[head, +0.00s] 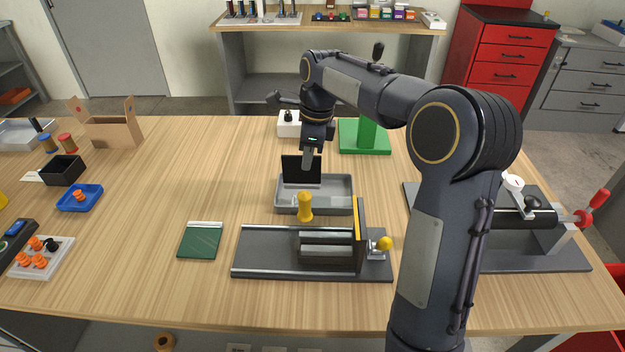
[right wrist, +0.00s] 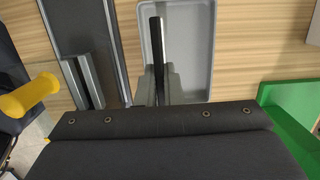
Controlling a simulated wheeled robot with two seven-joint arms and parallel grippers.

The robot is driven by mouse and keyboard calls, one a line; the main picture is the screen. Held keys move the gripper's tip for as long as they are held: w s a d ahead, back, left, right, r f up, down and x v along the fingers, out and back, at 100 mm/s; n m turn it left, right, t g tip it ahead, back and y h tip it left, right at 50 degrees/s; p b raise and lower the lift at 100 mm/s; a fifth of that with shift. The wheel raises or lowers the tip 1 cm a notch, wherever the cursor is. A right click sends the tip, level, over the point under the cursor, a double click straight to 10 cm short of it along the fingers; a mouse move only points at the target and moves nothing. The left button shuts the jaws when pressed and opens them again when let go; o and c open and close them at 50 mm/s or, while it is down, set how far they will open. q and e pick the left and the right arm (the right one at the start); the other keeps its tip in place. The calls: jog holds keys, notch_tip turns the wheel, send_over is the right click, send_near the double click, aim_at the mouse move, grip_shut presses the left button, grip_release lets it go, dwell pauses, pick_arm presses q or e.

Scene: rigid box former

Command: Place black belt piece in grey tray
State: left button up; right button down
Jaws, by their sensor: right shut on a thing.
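The black belt piece (head: 301,172) is a flat dark panel held upright, its lower edge over the back left part of the grey tray in the head view. My right gripper (head: 308,158) is shut on its upper edge. In the right wrist view the piece (right wrist: 157,50) shows edge-on between the fingers (right wrist: 158,85). The grey tray (head: 342,207) is a shallow open box, also seen in the right wrist view (right wrist: 201,92). I cannot tell whether the piece touches the tray floor. My left gripper is not in view.
A grey fixture with a rail base (head: 265,262) and yellow handle (head: 305,207) stands in front of the tray. A green block stand (head: 365,138) and a white box (head: 288,127) are behind it. A green pad (head: 200,241) lies front left.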

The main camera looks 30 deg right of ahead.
aim_at(307, 182)
jog(key=shift+f, duration=2.75)
jog(key=shift+f, duration=0.2)
jog(key=c, duration=1.6)
grip_release()
jog(key=shift+o, duration=0.2)
